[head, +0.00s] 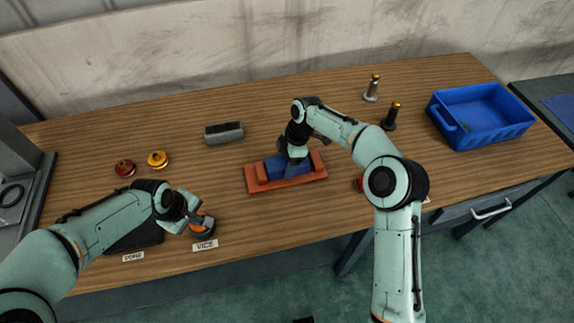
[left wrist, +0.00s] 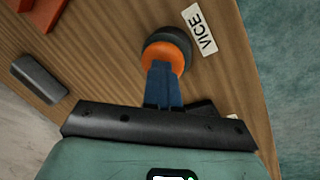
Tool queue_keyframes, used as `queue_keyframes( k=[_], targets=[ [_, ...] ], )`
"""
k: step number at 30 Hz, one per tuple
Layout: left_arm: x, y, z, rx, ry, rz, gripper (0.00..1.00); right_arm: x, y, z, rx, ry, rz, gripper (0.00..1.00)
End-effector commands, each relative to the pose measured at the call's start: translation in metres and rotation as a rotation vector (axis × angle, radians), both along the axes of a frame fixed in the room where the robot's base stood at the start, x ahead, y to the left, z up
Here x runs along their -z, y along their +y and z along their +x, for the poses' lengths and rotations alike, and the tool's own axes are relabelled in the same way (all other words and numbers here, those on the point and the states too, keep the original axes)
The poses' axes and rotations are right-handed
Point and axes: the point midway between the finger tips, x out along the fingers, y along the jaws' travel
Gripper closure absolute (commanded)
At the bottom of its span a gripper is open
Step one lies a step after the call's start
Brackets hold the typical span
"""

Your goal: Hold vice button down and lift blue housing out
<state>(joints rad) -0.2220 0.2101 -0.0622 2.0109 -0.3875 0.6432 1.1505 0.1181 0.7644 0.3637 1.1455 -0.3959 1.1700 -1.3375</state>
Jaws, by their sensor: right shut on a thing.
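The blue housing (head: 274,168) sits in the orange-red vice (head: 262,187) at the middle of the table. My right gripper (head: 295,158) reaches down from above and is shut on the housing, hiding part of it. The vice button (head: 208,223) has an orange top on a dark round base, behind the VICE label (head: 205,245). My left gripper (head: 197,220) is shut, with its fingertips on the button top. The left wrist view shows the blue fingers together against the orange button (left wrist: 177,58); I cannot tell how far it is pressed.
A grey block with dark slots (head: 224,133) stands behind the vice. Red (head: 125,168) and yellow (head: 158,159) round parts lie at left. Two posts with yellow tops (head: 371,88) and a blue crate (head: 483,137) stand at right. A red part (head: 358,184) is partly hidden by my right arm.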

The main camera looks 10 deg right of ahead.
Motion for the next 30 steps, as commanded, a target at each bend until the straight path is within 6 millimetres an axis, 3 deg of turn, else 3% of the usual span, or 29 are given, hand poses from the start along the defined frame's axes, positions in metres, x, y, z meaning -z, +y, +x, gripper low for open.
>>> queue_keyframes(
  k=[7, 30],
  targets=[
    [0.003, 0.001, -0.002, 0.001, 0.008, 0.002, 1.00, -0.005, 0.001, 0.001, 0.000, -0.003, 0.002, 0.58],
    [0.002, 0.001, -0.002, -0.001, 0.006, 0.002, 1.00, -0.050, 0.001, 0.001, 0.000, -0.004, 0.002, 0.58]
  ],
)
